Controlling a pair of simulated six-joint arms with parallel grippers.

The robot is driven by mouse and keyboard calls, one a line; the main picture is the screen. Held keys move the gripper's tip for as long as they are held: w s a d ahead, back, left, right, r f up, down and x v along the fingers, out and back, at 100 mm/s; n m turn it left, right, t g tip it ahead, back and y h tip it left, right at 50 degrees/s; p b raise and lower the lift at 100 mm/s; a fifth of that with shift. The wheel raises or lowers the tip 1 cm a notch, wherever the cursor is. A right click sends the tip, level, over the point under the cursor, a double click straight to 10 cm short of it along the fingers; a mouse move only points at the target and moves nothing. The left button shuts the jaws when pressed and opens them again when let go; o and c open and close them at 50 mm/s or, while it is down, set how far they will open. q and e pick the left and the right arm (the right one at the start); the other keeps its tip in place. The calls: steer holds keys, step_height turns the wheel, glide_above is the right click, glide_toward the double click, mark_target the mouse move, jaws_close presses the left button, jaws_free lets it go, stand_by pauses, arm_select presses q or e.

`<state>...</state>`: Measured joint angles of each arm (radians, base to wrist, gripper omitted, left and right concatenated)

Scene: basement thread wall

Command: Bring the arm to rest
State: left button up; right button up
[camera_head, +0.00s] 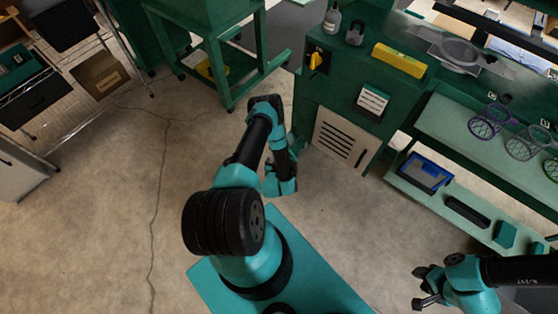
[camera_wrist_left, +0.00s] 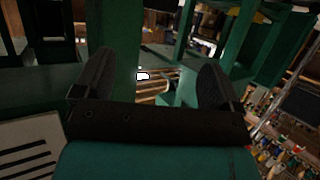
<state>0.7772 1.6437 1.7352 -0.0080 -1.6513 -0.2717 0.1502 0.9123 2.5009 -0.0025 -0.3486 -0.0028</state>
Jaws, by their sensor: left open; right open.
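My right gripper (camera_head: 420,287) is at the lower right of the head view, its dark fingers apart and empty, over the bare floor. My left arm (camera_head: 255,140) rises from the lower middle of the head view and folds over near the green cabinet; its fingers cannot be made out there. In the left wrist view my left gripper (camera_wrist_left: 156,80) shows two dark fingers spread wide with nothing between them. Neither gripper touches anything that I can see.
A green cabinet (camera_head: 345,85) with a white vent panel (camera_head: 341,139) stands just beyond my left arm. Green shelves (camera_head: 470,140) with wire baskets (camera_head: 490,120) and a blue-edged tray (camera_head: 424,173) line the right. A green trolley (camera_head: 220,45) stands behind. The concrete floor (camera_head: 100,230) at left is clear.

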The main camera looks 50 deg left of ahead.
arm_select(q)
steer(key=w+d+r+m+g+h, duration=0.2)
steer(key=w+d+r+g+h, duration=0.15)
steer(key=d+r+h, duration=0.55)
steer(key=s+d+r+m+g+h, duration=0.35)
steer(key=s+d+r+g, duration=0.35)
steer(key=s+d+r, duration=0.65)
steer(key=w+d+r, duration=0.3)
steer(key=w+r, duration=0.3)
steer(key=shift+d+r+m+t, duration=0.15)
steer(key=shift+d+m+t, duration=0.1)
steer(key=shift+m+t, duration=0.15)
steer(key=shift+a, duration=0.1)
